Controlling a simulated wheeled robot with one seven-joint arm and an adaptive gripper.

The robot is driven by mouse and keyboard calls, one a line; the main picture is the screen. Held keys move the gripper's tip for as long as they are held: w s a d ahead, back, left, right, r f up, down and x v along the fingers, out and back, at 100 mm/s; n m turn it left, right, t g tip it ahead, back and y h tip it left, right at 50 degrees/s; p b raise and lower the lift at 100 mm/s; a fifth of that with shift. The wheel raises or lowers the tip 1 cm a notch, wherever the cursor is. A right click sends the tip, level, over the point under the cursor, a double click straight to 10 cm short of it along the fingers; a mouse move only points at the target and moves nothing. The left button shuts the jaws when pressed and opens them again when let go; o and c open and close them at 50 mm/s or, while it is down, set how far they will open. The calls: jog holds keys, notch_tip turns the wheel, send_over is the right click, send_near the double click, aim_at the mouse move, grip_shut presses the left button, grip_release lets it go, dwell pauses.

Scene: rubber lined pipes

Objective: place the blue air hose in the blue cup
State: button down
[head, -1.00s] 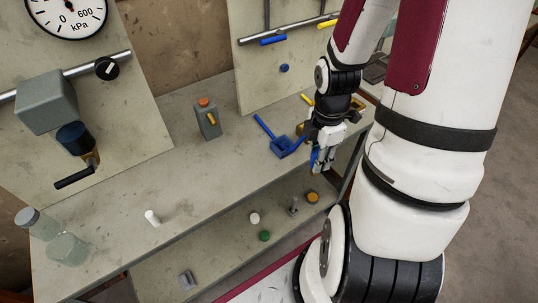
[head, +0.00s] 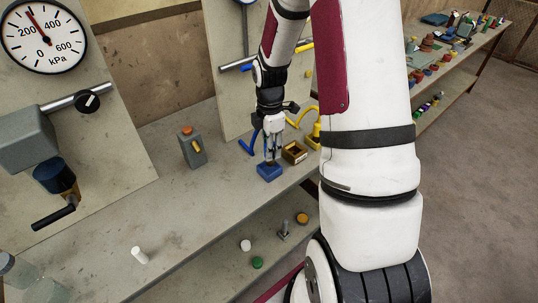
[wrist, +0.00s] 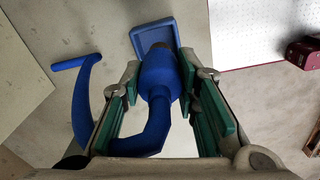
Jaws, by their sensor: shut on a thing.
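The blue air hose (wrist: 160,85) is held between the green-padded fingers of my gripper (wrist: 160,78) in the wrist view. Its thick end points away from the wrist, and its thin part curves back and to the left. The blue cup (wrist: 143,36) is a square tray-like holder just beyond the thick end, partly hidden by it. In the head view, my gripper (head: 272,155) points down above the blue cup (head: 268,172) on the bench. Part of the blue hose (head: 247,146) shows left of the fingers. I cannot tell whether the hose touches the cup.
A brown-yellow box (head: 294,152) and a yellow hose (head: 316,128) stand close to the right of the gripper. A grey box with an orange top (head: 193,150) stands to the left. The bench between it and the white peg (head: 139,255) is clear.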

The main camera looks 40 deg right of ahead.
jog(key=shift+w+f, duration=0.2)
jog(key=shift+f, duration=1.55)
jog(key=shift+f, duration=0.15)
jog(key=c, duration=1.2)
grip_release()
